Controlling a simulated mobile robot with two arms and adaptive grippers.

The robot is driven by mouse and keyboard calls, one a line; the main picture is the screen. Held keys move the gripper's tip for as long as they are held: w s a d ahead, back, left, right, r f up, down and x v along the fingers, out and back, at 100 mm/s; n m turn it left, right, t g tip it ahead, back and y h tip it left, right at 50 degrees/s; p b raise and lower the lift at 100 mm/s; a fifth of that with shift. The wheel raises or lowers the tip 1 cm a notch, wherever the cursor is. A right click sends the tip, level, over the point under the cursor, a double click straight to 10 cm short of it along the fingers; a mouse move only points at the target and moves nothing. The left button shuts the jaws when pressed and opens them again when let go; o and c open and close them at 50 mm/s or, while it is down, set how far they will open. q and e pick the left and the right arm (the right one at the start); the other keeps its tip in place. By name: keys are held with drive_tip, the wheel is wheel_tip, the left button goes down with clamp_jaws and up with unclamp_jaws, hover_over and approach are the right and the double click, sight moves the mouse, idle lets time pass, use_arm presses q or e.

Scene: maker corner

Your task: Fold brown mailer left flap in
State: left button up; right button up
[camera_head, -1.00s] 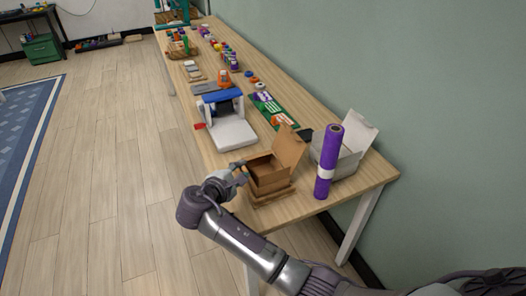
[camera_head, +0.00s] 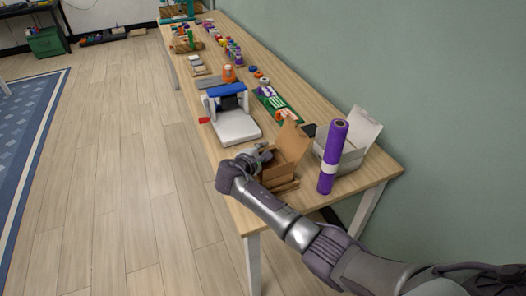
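The brown mailer (camera_head: 281,178) is a small cardboard box near the front end of the workbench, with its lid standing up at the back right. My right gripper (camera_head: 265,154) is at the mailer's left side, over its upper left edge. It hides most of that side, so I cannot make out the left flap or whether the fingers touch it. The fingers are small and partly overlapped, so I cannot tell whether they are open or shut. My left gripper is not in view.
A purple roll (camera_head: 332,158) stands upright just right of the mailer, with an open white box (camera_head: 355,150) behind it. A white and blue machine (camera_head: 235,124) stands farther back. The bench (camera_head: 222,162) is crowded beyond with small items.

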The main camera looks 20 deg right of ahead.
drive_tip(key=shift+c, duration=0.2)
clamp_jaws()
drive_tip(key=shift+s+f+b, duration=0.1)
drive_tip(key=shift+f+b, duration=0.3)
drive_tip(key=shift+b, duration=0.2)
drive_tip(key=shift+m+t+h+b, duration=0.3)
drive_tip(key=shift+t+b, duration=0.1)
drive_tip(key=shift+r, duration=0.15)
